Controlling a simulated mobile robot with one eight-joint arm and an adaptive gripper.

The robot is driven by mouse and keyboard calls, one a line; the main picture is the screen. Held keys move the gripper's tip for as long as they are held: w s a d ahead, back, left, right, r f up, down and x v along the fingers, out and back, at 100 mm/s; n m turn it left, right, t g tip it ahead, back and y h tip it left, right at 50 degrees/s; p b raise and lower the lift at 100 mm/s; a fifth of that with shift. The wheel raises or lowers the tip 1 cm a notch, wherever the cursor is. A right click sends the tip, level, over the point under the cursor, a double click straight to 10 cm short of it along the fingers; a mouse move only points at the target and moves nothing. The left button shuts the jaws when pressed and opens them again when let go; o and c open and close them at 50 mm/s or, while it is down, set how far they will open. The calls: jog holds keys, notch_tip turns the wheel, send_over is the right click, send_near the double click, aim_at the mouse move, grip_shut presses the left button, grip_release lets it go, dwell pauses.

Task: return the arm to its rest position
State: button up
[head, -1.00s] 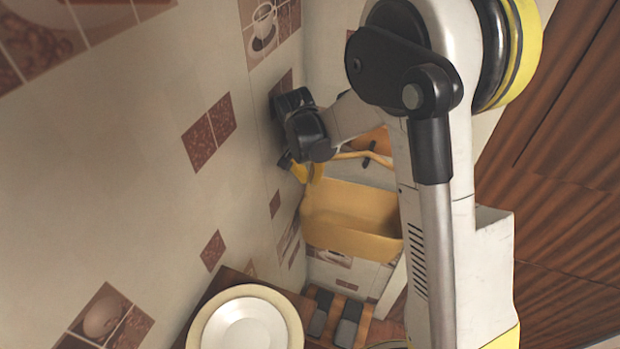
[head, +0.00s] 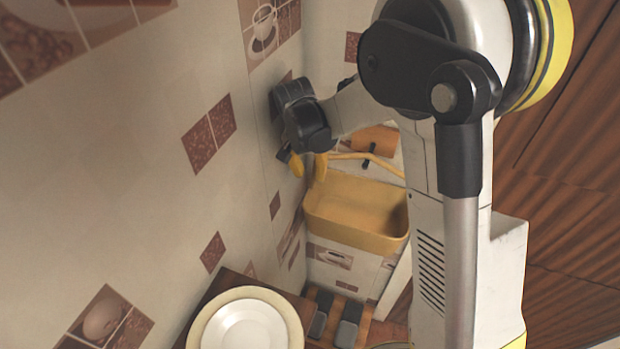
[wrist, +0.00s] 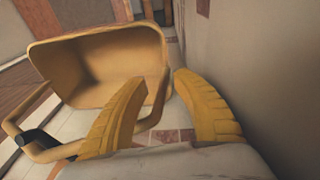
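My gripper (head: 304,166) shows small in the head view, beside the tiled wall and near a yellow bin-like container. The gripper is open and empty. My arm is bent, and its large white and black links fill the right half of the head view, hiding part of the scene behind.
The yellow container (head: 350,240) with a tubular handle is close to my gripper; it also shows in the wrist view (wrist: 60,50). The tiled wall (head: 150,220) runs along the left. A cream-rimmed plate (head: 250,328) lies at the bottom on a brown surface.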

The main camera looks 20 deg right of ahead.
notch_tip(320, 180, up, 8)
jog(key=f, duration=0.1)
jog(key=s+d+f+n+t+y+b, duration=0.1)
jog(key=s+f+n+t+b, duration=0.2)
jog(key=s+f+b, duration=0.4)
jog(key=s+d+f+n+t+b, duration=0.1)
jog(key=s+f+n+t+b, duration=0.2)
jog(key=s+b, duration=1.1)
notch_tip(320, 180, down, 4)
jog(key=shift+s+d+r+n+y, duration=0.15)
jog(key=shift+s+d+n+y, duration=0.2)
jog(key=shift+s, duration=0.35)
jog(key=shift+a, duration=0.1)
dwell(0.3)
